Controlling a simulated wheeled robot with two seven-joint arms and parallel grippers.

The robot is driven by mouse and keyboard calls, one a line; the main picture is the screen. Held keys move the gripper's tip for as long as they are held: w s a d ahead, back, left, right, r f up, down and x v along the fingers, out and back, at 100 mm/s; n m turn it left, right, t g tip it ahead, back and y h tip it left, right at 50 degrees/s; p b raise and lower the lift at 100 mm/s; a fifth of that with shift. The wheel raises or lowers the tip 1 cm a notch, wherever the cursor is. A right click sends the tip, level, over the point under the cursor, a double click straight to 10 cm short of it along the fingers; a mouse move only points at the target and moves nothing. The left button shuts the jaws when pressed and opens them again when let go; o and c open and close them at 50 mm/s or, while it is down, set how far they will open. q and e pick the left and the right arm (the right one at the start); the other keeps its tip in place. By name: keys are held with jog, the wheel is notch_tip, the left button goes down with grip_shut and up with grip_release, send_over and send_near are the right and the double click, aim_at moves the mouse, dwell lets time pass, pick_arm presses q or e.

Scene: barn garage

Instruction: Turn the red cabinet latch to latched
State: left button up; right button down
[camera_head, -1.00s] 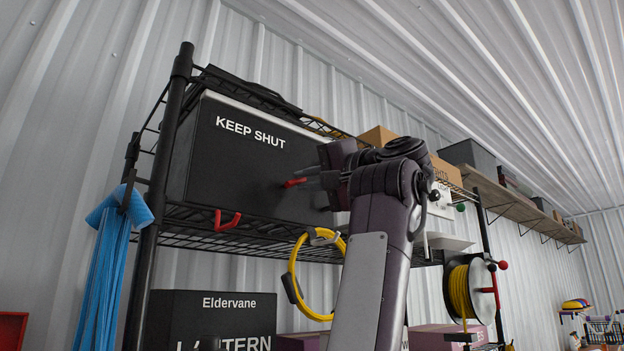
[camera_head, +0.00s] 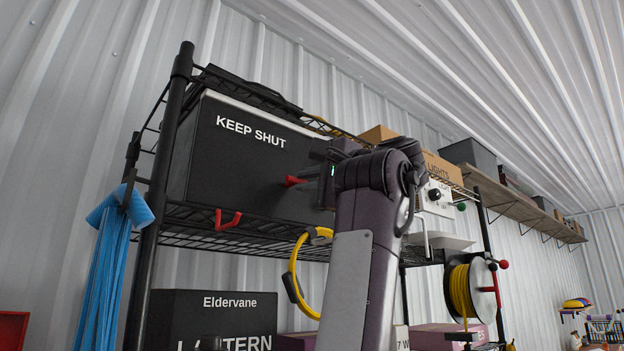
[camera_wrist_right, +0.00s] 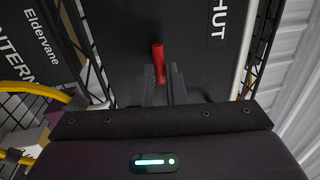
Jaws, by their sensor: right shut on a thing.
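The black cabinet (camera_head: 225,172) marked KEEP SHUT stands on a wire shelf. Its red latch (camera_head: 292,181) sticks out from the front at the right; it also shows in the right wrist view (camera_wrist_right: 157,57). My right gripper (camera_wrist_right: 161,77) is shut on the latch, with one dark finger on each side of its near end. In the head view the fingers are mostly hidden behind my wrist. I cannot tell the latch's exact angle. My left gripper is in neither view.
A red hook (camera_head: 228,220) hangs at the shelf edge below the cabinet. A yellow cable loop (camera_head: 296,275) hangs close beside my right forearm. A blue cloth (camera_head: 105,265) hangs at the left post. A cable reel (camera_head: 470,288) is at the right.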

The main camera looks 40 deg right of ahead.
jog(key=shift+s+r, duration=0.15)
jog(key=shift+r, duration=0.15)
jog(key=c, duration=1.9)
grip_release()
jog(key=o, duration=0.4)
jog(key=shift+w+a+f, duration=0.15)
jog(key=shift+w, duration=0.25)
jog(key=shift+w+f, duration=0.1)
jog(key=b+v, duration=0.3)
jog(key=v, duration=0.5)
jog(key=shift+a+b, duration=0.1)
jog(key=shift+b, duration=0.3)
jog(key=shift+w, duration=0.15)
